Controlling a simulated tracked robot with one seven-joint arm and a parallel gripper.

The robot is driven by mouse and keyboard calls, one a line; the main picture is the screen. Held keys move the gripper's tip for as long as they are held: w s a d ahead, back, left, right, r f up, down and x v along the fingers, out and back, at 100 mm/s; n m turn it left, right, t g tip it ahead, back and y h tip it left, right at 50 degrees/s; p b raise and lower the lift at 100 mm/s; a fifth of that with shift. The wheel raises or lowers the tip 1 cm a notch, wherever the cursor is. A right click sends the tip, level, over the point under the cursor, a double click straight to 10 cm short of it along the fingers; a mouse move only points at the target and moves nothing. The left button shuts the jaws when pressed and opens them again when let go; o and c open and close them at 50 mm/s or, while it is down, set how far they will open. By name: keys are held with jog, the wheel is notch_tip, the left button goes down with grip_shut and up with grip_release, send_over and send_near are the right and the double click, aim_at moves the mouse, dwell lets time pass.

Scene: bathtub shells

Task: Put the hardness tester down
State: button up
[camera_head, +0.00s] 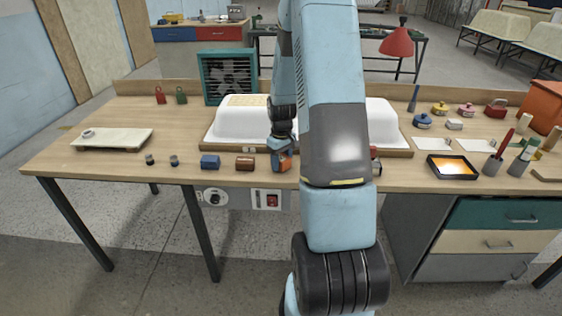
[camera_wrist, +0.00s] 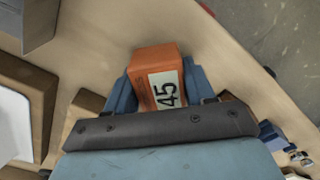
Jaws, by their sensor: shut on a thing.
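The hardness tester is an orange block (camera_wrist: 155,65) with a white label reading 45. My gripper (camera_wrist: 160,85) is shut on it, with a blue finger on each side. In the head view, my gripper (camera_head: 282,158) is near the front edge of the wooden bench (camera_head: 225,182), in front of the white tub shells. The orange tester (camera_head: 286,162) shows only as a small patch there. I cannot tell whether its underside touches the bench top.
A brown block (camera_head: 245,163) and a blue block (camera_head: 210,162) stand left of my gripper. A white tub shell (camera_head: 238,122) on a wooden base is behind. A framed orange panel (camera_head: 452,166) lies at right. Bench top is clear around the pale slab (camera_head: 112,138).

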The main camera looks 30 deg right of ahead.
aim_at(281, 157)
jog(key=o, duration=0.9)
jog(key=shift+o, duration=0.2)
notch_tip(281, 157, up, 12)
jog(key=s+a+r+m+t, duration=0.1)
jog(key=s+a+r, duration=0.35)
jog(key=r, duration=0.35)
jog(key=s+a+r+t, duration=0.1)
jog(key=s+a+r, duration=0.3)
jog(key=a+r, duration=0.25)
jog(key=s+a+r+t, duration=0.1)
jog(key=s+a+r, duration=0.2)
jog(key=s, duration=0.5)
jog(key=s+a+r+m+t, duration=0.1)
jog(key=s+a+r, duration=0.3)
jog(key=s, duration=0.5)
jog(key=shift+a+t, duration=0.35)
jog(key=shift+t, duration=0.45)
